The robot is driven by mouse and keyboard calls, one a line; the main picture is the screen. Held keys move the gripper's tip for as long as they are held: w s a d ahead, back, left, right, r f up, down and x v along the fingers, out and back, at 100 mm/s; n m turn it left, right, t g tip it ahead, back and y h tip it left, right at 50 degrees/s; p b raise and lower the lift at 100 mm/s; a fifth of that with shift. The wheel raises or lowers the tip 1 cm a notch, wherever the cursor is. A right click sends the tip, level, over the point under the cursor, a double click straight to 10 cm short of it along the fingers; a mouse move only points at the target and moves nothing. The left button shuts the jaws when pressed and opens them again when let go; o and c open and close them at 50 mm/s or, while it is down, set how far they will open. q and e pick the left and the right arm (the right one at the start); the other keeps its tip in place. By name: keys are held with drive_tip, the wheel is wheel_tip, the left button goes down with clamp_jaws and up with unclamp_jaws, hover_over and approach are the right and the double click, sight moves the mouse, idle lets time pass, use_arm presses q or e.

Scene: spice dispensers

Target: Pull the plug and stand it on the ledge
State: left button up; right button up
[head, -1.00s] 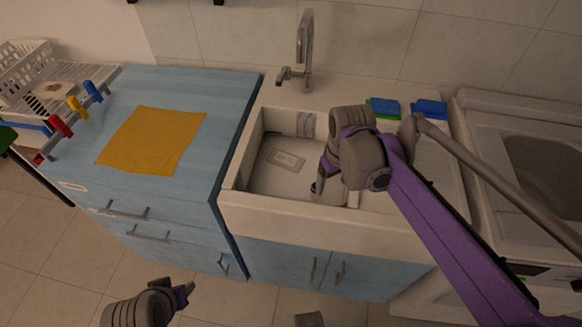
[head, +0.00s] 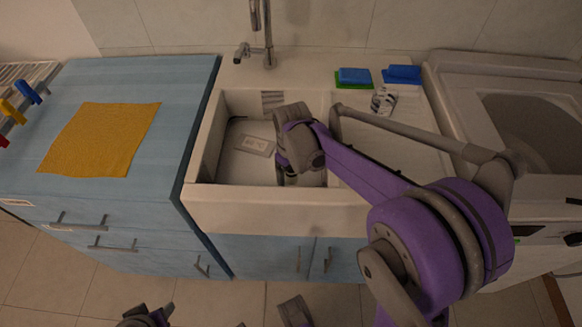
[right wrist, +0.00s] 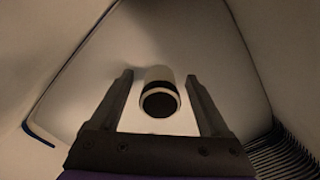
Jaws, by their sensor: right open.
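The plug (right wrist: 160,85) shows in the right wrist view as a short pale cylinder with a black band and a dark round end. It appears to stand on the sink basin's floor (head: 238,165); in the head view my right arm hides it. My right gripper (right wrist: 159,76) is open, with one finger on each side of the plug and gaps visible on both sides. In the head view the right gripper (head: 288,176) points down into the basin. The pale ledge (head: 310,68) runs behind the basin. My left gripper (head: 150,318) is partly cut off at the bottom edge.
A blue sponge on a green one (head: 354,76) and another blue sponge (head: 402,73) lie on the ledge's right part. A patterned glass-like object (head: 383,100) stands near them. The tap (head: 268,40) rises behind the basin. A yellow cloth (head: 100,138) lies on the blue counter.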

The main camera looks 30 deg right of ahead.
drive_tip(key=shift+f, duration=0.85)
drive_tip(key=shift+c, duration=0.3)
clamp_jaws()
